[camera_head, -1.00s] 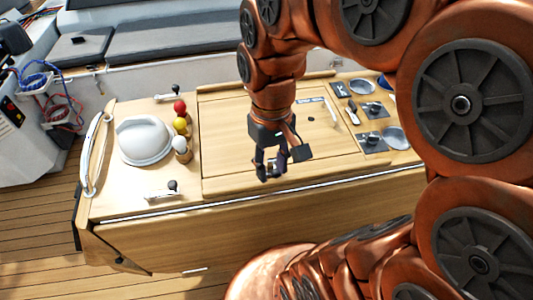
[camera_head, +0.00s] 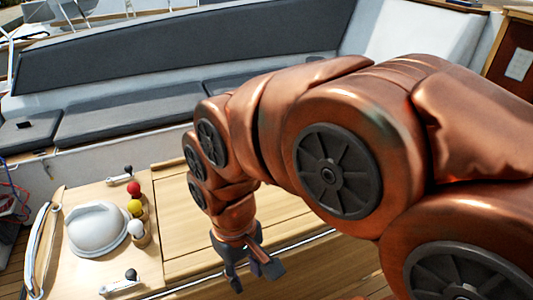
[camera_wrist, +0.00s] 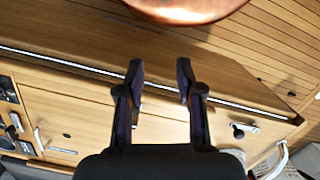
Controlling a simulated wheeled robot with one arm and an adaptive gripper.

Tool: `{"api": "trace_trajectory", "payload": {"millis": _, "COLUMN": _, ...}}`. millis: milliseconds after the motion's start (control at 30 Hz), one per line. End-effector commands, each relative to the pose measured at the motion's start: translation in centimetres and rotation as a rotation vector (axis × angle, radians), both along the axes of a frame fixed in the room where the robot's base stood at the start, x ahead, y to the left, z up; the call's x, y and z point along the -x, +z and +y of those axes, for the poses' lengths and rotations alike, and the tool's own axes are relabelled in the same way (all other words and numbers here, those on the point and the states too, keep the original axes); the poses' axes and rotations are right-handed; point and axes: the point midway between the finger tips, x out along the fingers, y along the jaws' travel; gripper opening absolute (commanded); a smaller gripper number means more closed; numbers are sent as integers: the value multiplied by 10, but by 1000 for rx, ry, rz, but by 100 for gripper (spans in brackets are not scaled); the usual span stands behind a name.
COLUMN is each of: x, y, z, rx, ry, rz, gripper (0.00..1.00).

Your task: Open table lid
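The wooden table lid (camera_head: 187,222) lies flat and shut in the table top in the head view; my arm hides its right part. In the wrist view the lid (camera_wrist: 75,115) shows upside down, with a white handle (camera_wrist: 38,139) and a dark spot beside it at lower left. My gripper (camera_head: 254,277) hangs near the table's front edge in the head view. Its two dark fingers (camera_wrist: 159,70) stand apart with nothing between them in the wrist view. It appears apart from the handle.
A lever (camera_head: 121,286) sits at the front left. Grey-cushioned benches (camera_head: 130,110) line the back. Latches (camera_wrist: 8,90) show at the wrist view's left edge.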

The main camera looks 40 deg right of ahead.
Motion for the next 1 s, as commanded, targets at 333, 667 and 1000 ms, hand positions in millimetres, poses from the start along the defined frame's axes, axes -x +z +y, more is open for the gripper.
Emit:
{"api": "trace_trajectory", "payload": {"millis": 333, "x": -95, "y": 27, "z": -39, "rx": -69, "ry": -37, "rz": -36, "gripper": 36}}
{"api": "trace_trajectory", "payload": {"millis": 667, "x": -171, "y": 39, "z": -119, "rx": -125, "ry": -114, "rz": -87, "gripper": 36}}
{"api": "trace_trajectory", "payload": {"millis": 1000, "x": -213, "y": 30, "z": -239, "rx": -155, "ry": -241, "rz": -143, "gripper": 36}}
